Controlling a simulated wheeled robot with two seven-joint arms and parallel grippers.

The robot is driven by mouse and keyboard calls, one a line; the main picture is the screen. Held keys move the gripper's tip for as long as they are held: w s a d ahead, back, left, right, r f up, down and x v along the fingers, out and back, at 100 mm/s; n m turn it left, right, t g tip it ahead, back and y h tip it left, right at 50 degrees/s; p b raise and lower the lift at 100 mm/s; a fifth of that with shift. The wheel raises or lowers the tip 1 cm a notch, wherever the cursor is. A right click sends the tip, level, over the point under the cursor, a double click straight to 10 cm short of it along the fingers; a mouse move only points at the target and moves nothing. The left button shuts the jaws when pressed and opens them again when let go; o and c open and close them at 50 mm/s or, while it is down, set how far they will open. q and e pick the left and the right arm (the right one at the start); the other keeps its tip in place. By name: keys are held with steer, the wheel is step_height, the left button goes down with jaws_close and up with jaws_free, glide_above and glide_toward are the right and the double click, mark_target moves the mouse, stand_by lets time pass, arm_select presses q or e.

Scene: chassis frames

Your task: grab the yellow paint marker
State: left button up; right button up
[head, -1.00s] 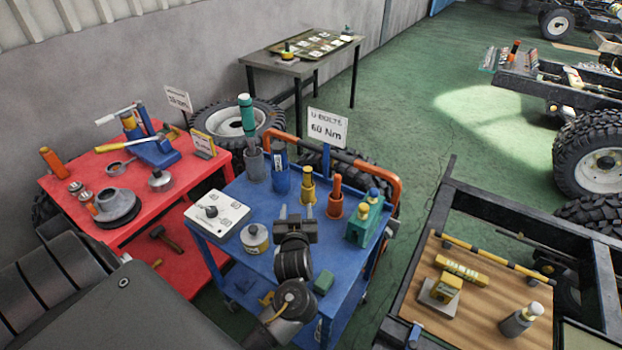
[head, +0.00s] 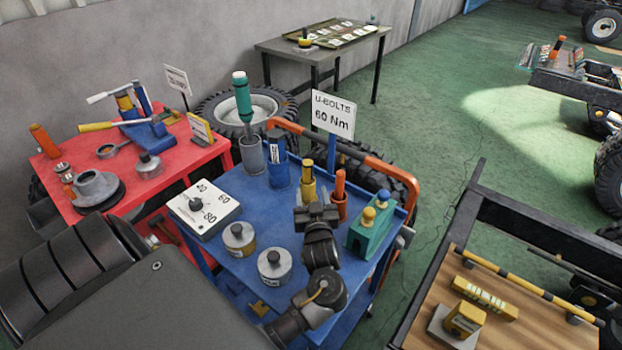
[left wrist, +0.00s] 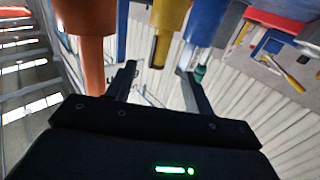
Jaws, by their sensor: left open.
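The yellow paint marker (head: 308,170) stands upright in a yellow cup (head: 307,193) on the blue cart. In the left wrist view, which is upside down, the marker (left wrist: 160,52) shows beyond my fingertips, between the two fingers in the picture, with its wider yellow cup (left wrist: 170,14). My left gripper (head: 316,212) is over the cart, on the near side of the cup. It also shows in the left wrist view (left wrist: 157,72), open with nothing between its fingers. My right gripper is not in view.
An orange marker in its orange cup (head: 339,207) stands close on the right. A blue cup (head: 278,174) is on the left. A green box with knobs (head: 368,235), two grey canisters (head: 275,266), a white dial box (head: 205,208) and a sign (head: 333,115) are also on the cart.

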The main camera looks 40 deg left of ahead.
mark_target(308, 175)
arm_select(q)
steer(key=x, duration=0.5)
steer(key=shift+w+a+p, duration=0.1)
steer(key=shift+a+p, duration=0.15)
steer(key=shift+p, duration=0.1)
steer(key=shift+w+a+r, duration=0.15)
steer(key=shift+w+a, duration=0.1)
steer(key=x, duration=0.2)
steer(key=f+p+x, duration=0.1)
steer(key=x, duration=0.1)
steer(key=shift+w+a, duration=0.1)
steer(key=shift+w, duration=0.1)
steer(key=shift+r, duration=0.1)
steer(key=c, duration=1.1)
step_height(308, 175, up, 10)
steer(key=shift+r, duration=0.1)
